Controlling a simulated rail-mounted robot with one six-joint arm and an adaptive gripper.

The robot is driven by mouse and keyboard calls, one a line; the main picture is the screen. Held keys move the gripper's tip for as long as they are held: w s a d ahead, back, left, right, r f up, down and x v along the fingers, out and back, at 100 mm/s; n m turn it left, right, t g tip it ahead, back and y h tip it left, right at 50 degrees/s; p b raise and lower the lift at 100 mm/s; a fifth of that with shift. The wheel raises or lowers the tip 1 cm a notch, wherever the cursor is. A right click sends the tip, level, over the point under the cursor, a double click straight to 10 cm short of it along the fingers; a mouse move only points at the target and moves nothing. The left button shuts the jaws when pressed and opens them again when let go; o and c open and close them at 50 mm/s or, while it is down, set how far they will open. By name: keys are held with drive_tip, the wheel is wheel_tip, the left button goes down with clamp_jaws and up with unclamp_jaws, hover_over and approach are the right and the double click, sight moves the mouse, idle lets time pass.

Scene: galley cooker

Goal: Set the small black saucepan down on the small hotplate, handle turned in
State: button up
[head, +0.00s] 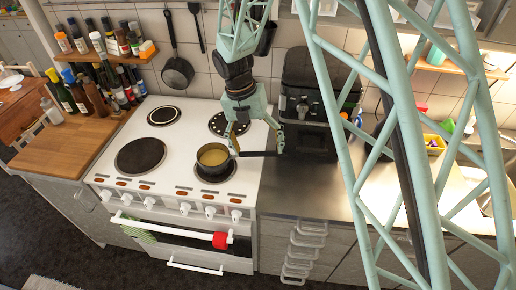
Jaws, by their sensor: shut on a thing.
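The small black saucepan (201,170), with yellowish contents, is upright over the front right hotplate (219,193) of the white cooker (180,182). The hotplate's dark edge shows below the pan; I cannot tell whether the pan touches it. The black handle (258,153) points right, to about the cooker's right edge. My gripper (256,151) comes down from above, with its fingers at the handle, shut on the saucepan. The exact contact is too small to see.
Other hotplates are bare: back right (218,124), back left (164,115) and large front left (140,155). A black coffee machine (305,95) stands right behind the handle side. A steel worktop (300,190) lies right; bottles (80,92) stand left.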

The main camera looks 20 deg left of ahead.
idle(0.4)
drive_tip(key=o, duration=1)
drive_tip(key=shift+f, duration=0.1)
drive_tip(key=shift+o, duration=0.2)
drive_tip(key=v, duration=1.2)
